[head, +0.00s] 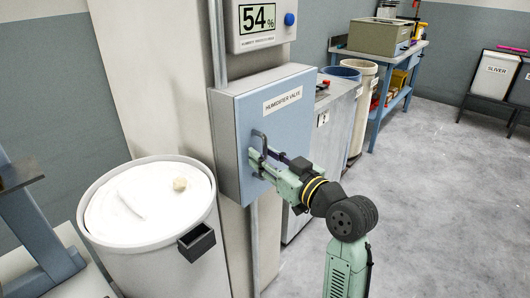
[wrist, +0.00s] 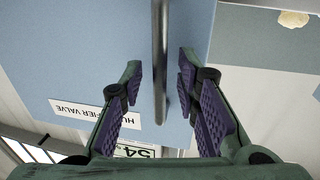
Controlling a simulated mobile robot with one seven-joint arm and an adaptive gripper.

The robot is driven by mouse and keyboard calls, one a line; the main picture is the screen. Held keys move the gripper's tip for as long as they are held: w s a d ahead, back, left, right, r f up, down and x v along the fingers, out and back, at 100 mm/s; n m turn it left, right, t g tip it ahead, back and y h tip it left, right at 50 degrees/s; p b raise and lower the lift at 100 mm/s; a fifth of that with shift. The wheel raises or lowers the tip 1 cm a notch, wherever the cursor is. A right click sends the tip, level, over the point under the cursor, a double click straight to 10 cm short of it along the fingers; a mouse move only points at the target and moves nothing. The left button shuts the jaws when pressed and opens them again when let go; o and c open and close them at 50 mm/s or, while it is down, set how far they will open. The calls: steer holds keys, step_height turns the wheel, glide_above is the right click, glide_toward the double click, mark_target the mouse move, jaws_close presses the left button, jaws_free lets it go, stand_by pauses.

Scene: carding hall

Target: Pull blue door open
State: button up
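The blue door (head: 285,115) of the wall cabinet has the label "HUMIDIFIER VALVE" and appears shut. It fills much of the wrist view (wrist: 85,55), where the label is upside down. A grey bar handle (head: 256,137) stands on the door's left side. My gripper (head: 258,163) is at the lower part of this handle. In the wrist view, the handle (wrist: 160,55) runs between the two open fingers (wrist: 160,82), with a gap visible on each side. Whether a finger touches the door is hard to tell.
A white bin (head: 205,225) with pale material and a small lump (head: 180,184) stands left of the cabinet. A humidity display (head: 258,18) hangs above. A grey cabinet (head: 338,125) and a cream bin (head: 361,90) stand behind at right. The floor (head: 450,190) at right is clear.

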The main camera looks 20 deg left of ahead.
steer(key=shift+w+a, duration=0.1)
steer(key=shift+a, duration=0.1)
jaws_close()
stand_by(0.3)
stand_by(0.5)
